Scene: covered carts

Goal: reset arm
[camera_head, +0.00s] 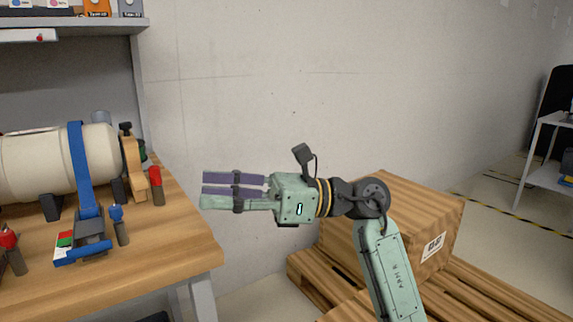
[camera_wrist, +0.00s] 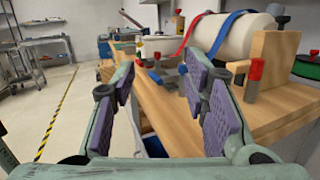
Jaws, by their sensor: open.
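My gripper (camera_head: 233,190) is raised in the middle of the head view, with its purple-padded fingers pointing left toward the workbench. It is open and holds nothing. In the wrist view my gripper (camera_wrist: 160,105) shows its two fingers spread apart, with the wooden bench top between and beyond them. The fingers appear apart from everything on the bench. My arm comes up from the lower right and bends at the wrist.
A wooden workbench (camera_head: 180,245) at left carries a cream cylinder (camera_head: 100,150) with a blue strap (camera_head: 80,165) and several red- and blue-topped items. A wooden crate (camera_head: 400,205) on pallets (camera_head: 480,285) stands behind my arm. A cart (camera_head: 550,150) is far right.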

